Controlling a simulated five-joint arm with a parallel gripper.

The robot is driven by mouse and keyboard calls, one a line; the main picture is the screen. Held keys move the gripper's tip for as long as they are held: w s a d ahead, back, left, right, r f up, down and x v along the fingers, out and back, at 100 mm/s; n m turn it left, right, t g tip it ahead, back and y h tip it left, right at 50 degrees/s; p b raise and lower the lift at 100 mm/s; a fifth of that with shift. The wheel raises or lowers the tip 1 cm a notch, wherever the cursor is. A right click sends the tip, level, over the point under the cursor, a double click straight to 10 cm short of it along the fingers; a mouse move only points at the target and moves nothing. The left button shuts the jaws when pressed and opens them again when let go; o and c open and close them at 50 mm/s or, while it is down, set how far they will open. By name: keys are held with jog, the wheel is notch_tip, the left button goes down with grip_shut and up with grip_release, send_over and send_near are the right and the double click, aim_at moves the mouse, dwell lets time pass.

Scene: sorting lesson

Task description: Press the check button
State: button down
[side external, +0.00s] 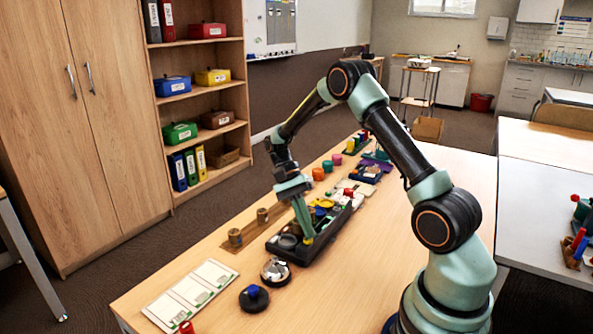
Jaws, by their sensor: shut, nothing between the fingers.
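My gripper (308,238) points down over the near part of a black tray (318,250) on the wooden table. Its fingers are together, with nothing seen between them. I cannot tell whether the tips touch anything in the tray. No button is clearly marked as the check button. A round silver-topped piece on a dark base (275,270) stands just in front of the tray. A black disc with a blue knob (254,298) is nearer the camera. A small red piece (186,327) is at the bottom edge, partly cut off.
A white card with several panels (194,295) lies at the table's near left. Wooden pieces (235,237) stand left of the tray. Several coloured pieces, including an orange one (318,174), sit farther back. The table's right side is clear.

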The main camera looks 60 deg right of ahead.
jog(key=shift+f, duration=0.25)
jog(key=shift+r, duration=0.2)
dwell(0.4)
jog(key=shift+r, duration=0.7)
jog(key=shift+r, duration=0.1)
jog(key=shift+r, duration=2.4)
